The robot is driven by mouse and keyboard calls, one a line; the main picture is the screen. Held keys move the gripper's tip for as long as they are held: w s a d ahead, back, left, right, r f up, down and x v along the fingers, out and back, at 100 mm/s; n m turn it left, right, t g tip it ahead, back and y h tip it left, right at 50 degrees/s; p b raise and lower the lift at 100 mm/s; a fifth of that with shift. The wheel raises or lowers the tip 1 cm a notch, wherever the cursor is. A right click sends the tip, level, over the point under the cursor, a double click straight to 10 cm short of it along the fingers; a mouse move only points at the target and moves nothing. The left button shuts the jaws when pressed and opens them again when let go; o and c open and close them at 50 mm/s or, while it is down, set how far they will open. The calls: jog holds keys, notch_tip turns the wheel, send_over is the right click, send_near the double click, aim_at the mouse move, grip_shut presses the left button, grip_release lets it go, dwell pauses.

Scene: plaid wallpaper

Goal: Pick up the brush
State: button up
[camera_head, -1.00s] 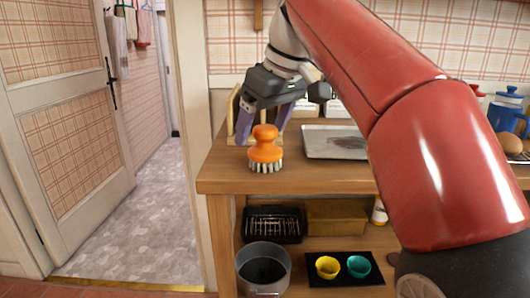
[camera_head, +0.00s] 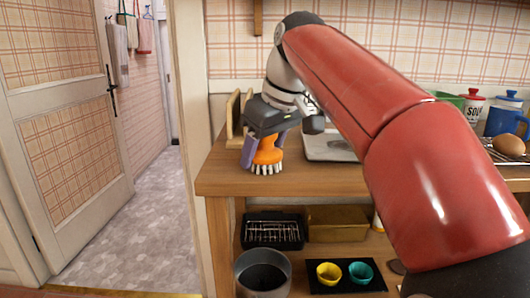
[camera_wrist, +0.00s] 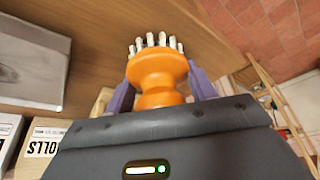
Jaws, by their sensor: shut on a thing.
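The brush has an orange knob handle and pale bristles. In the head view the brush (camera_head: 268,154) is at the left front of the wooden counter, bristles down, at or very near the top. My gripper (camera_head: 263,150) is over it, with its purple fingers on either side of the handle. In the wrist view the brush (camera_wrist: 158,75) sits between the two purple fingers of my gripper (camera_wrist: 160,92), which is shut on the orange handle. The gripper body hides the top of the handle.
A metal tray (camera_head: 328,146) lies on the counter (camera_head: 225,181) right of the brush. A wooden rack (camera_head: 233,118) stands behind at the left. Mugs (camera_head: 503,116) and eggs (camera_head: 509,145) are at the right. A pot (camera_head: 262,273) and cups are on the shelf below.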

notch_tip(320, 180, up, 10)
jog(key=p, duration=0.4)
jog(key=shift+p, duration=0.4)
